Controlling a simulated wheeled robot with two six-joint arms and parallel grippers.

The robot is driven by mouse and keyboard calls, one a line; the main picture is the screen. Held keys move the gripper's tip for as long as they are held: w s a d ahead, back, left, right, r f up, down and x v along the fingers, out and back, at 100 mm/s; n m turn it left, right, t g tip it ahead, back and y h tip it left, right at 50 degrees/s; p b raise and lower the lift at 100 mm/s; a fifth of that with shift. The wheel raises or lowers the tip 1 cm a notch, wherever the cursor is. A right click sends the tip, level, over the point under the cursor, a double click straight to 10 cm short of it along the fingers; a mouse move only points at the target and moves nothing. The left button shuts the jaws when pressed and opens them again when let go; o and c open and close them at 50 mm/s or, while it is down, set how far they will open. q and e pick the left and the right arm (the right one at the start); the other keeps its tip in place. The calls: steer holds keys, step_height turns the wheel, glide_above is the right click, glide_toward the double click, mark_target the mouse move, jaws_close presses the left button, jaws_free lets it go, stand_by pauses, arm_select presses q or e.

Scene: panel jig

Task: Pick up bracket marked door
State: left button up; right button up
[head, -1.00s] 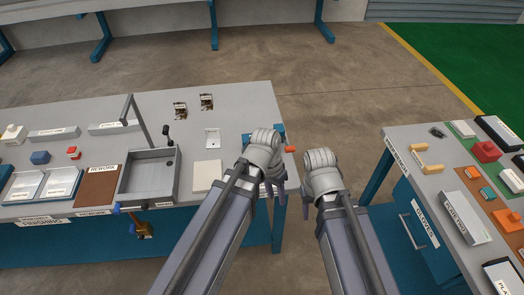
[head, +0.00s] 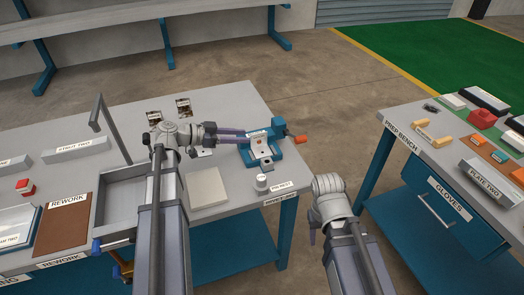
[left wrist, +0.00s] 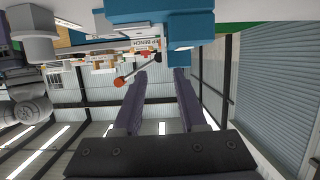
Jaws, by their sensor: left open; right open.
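No label that I can read says door. A pale labelled piece (head: 258,143) sits in a blue vise (head: 272,155) at the right end of the left bench. I cannot tell if it is the bracket. My left gripper (head: 243,134) is open, its fingers pointing right at the vise. In the left wrist view its two fingers (left wrist: 160,75) are apart with nothing clearly held, the blue vise (left wrist: 185,25) just beyond. My right gripper (head: 313,236) is open beside the bench's right end, mostly hidden by its wrist. A yellow-ended piece (head: 447,141) lies on the prep bench, its label too small to read.
A grey bin (head: 118,208), a post (head: 110,125), a pale square block (head: 207,188) and a small white cylinder (head: 261,183) stand on the left bench. The vise has an orange handle (head: 300,139). Open floor separates it from the prep bench (head: 395,130).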

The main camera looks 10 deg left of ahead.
mark_target(259, 135)
arm_select(q)
steer(key=shift+w+a+b+x, duration=0.15)
steer(key=shift+b+x, duration=0.4)
steer(key=shift+x, duration=1.3)
steer(key=shift+w+a+b+x, duration=0.15)
steer(key=shift+b+x, duration=0.4)
steer(key=shift+x, duration=1.3)
steer(key=shift+d+r, duration=0.1)
jaws_close()
